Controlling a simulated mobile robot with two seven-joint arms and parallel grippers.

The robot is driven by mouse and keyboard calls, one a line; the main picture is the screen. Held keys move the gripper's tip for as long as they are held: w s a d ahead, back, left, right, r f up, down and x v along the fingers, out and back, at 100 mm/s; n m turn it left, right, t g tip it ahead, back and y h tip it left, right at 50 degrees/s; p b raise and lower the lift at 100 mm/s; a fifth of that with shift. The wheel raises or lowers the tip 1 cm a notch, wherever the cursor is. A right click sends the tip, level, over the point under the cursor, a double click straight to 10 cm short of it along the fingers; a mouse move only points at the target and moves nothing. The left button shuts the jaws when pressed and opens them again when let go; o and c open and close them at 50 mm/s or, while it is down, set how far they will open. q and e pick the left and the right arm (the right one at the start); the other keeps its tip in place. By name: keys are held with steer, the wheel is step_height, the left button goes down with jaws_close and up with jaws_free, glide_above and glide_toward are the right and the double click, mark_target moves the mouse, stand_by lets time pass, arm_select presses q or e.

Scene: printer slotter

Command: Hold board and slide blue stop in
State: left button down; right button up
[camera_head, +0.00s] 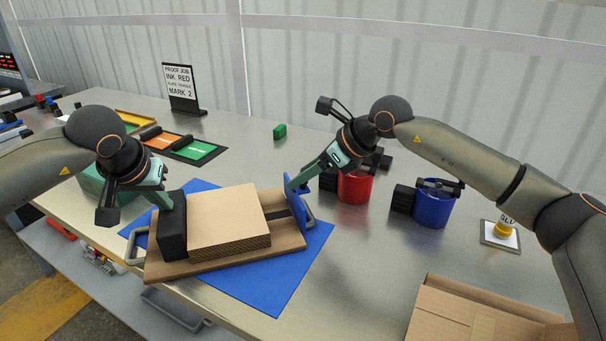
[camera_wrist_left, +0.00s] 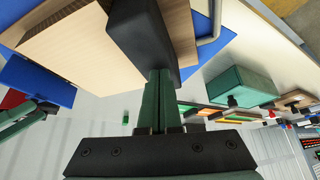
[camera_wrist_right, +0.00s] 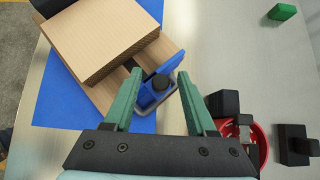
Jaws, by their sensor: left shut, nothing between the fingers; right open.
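A wooden board (camera_head: 217,262) lies on a blue mat (camera_head: 272,299), with a stack of tan sheets (camera_head: 226,218) on it. A black block (camera_head: 171,233) stands at the board's left end, close against the stack. The blue stop (camera_head: 297,206) stands at the right end, apart from the stack, with a dark slot strip between them. My left gripper (camera_head: 165,203) is shut and empty, its tips at the black block; the left wrist view shows the tips (camera_wrist_left: 160,72) against it. My right gripper (camera_head: 292,186) is open; in the right wrist view its fingers straddle the blue stop (camera_wrist_right: 148,92).
A red pot (camera_head: 355,187) and a blue pot (camera_head: 432,209) stand right of the board. A cardboard box (camera_head: 480,315) is at the front right. A green box (camera_head: 95,183) sits behind my left gripper. A sign (camera_head: 182,88) stands at the back.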

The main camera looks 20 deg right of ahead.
steer(key=shift+w+a+f, duration=0.15)
steer(key=shift+w+f, duration=0.05)
steer(key=shift+f, duration=0.1)
steer(key=shift+c, duration=0.4)
jaws_close()
steer(key=shift+a, duration=0.1)
stand_by(0.8)
